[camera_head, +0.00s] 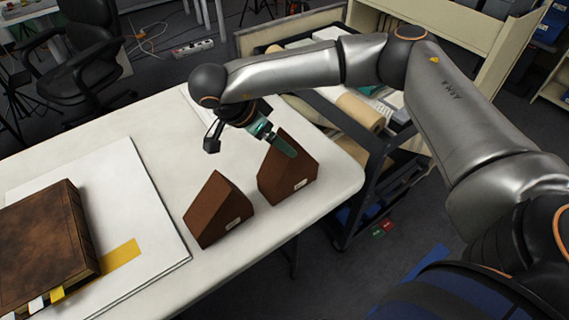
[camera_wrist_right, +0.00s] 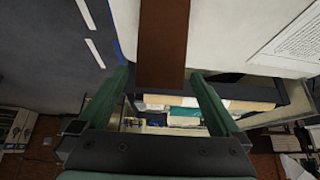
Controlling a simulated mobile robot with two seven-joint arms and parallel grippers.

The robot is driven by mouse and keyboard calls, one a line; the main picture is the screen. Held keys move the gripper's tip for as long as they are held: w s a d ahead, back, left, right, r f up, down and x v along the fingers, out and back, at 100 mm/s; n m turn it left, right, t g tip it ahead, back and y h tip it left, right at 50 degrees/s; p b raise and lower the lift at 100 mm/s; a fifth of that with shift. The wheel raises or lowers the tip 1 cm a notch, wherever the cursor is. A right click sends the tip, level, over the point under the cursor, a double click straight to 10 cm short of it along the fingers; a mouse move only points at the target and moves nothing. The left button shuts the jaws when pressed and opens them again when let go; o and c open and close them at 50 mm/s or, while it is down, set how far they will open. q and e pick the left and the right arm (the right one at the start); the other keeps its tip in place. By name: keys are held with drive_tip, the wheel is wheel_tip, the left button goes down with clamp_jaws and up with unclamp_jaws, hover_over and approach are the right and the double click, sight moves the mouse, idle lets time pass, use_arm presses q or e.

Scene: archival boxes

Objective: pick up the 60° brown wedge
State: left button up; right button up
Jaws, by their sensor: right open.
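Two brown wedges stand on the white table, a left one (camera_head: 217,212) and a right one (camera_head: 296,178). Each has a small white label, too small to read, so I cannot tell which is the 60° one. My right gripper (camera_head: 284,147) is at the top of the right wedge, its green finger overlapping it in the head view. In the right wrist view a brown wedge (camera_wrist_right: 163,45) appears as a strip centred between the open fingers (camera_wrist_right: 159,75), with gaps on both sides. I cannot tell whether the fingers straddle it in depth. My left gripper is out of view.
A thick brown book (camera_head: 40,250) lies on a white board (camera_head: 135,205) at the table's left, with a yellow strip (camera_head: 122,253) beside it. A dark cart (camera_head: 345,190) with rolls and papers stands past the table's right end. Table space around the wedges is clear.

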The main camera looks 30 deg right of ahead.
drive_tip(key=x, duration=1)
drive_tip(key=shift+p, duration=0.35)
drive_tip(key=shift+w+a, duration=0.1)
drive_tip(key=c, duration=1.1)
